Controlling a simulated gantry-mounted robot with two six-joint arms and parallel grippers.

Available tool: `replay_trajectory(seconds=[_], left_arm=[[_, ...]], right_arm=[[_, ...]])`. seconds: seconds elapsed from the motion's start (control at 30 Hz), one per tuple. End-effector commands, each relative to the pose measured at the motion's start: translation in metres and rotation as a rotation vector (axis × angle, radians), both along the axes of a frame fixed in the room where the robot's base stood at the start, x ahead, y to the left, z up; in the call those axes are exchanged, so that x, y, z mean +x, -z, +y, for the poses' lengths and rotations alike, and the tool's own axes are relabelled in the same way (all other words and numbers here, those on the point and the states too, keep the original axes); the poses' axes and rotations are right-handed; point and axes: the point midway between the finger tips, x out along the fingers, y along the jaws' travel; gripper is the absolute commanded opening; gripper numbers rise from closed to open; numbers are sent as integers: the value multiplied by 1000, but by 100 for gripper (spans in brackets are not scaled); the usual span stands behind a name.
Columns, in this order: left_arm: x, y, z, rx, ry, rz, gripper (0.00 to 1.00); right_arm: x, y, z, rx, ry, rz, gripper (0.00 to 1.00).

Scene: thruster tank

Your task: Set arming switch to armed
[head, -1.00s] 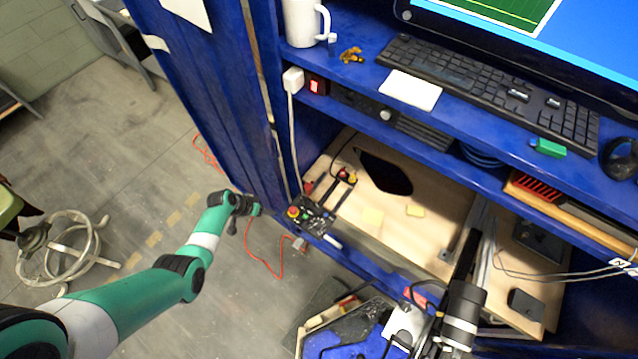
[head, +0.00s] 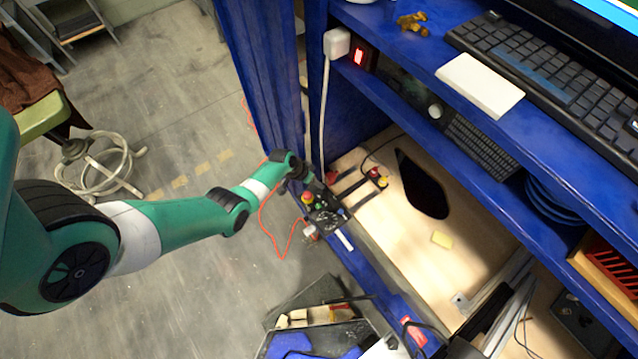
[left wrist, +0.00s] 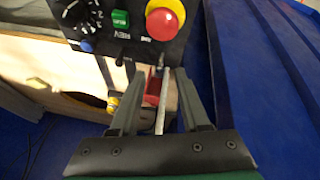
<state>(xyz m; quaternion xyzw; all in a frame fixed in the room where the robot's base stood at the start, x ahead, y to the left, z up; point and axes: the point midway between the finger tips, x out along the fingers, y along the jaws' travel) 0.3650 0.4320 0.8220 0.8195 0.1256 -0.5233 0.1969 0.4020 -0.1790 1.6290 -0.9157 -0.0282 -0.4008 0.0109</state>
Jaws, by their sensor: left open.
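A black control panel (head: 324,222) stands at the front left of the wooden work surface. In the left wrist view the panel (left wrist: 150,48) fills the top, with a red and yellow mushroom button (left wrist: 165,18), a green button (left wrist: 120,19), a dark dial (left wrist: 80,14) and a small blue knob (left wrist: 87,46). A small lever (left wrist: 160,62) shows at the panel's near edge; I cannot tell whether it is the arming switch or its position. My left gripper (left wrist: 157,76) is open, its fingertips beside the panel edge. In the head view, it (head: 310,187) reaches the panel. My right gripper is not in view.
A blue cabinet post (head: 280,80) stands behind my left gripper. A white plug and cable (head: 337,42) hang beside it. An orange cable (head: 268,225) lies on the floor.

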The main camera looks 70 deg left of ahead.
Motion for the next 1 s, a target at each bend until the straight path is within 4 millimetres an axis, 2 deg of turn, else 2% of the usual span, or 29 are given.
replay_trajectory(seconds=[0.03, 0.13, 0.5, 0.77, 1.0], left_arm=[[4, 16, 0, -1, 1, 0, 46], [10, 25, 0, -1, 0, 0, 46], [14, 27, 0, 0, 0, -1, 46], [13, 28, 0, 0, 0, -1, 0], [13, 28, 0, 0, -1, -1, 0]], right_arm=[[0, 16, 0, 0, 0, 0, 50], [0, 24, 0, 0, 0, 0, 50], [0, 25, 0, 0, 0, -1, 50], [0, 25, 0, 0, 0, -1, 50], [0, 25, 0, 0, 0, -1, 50]])
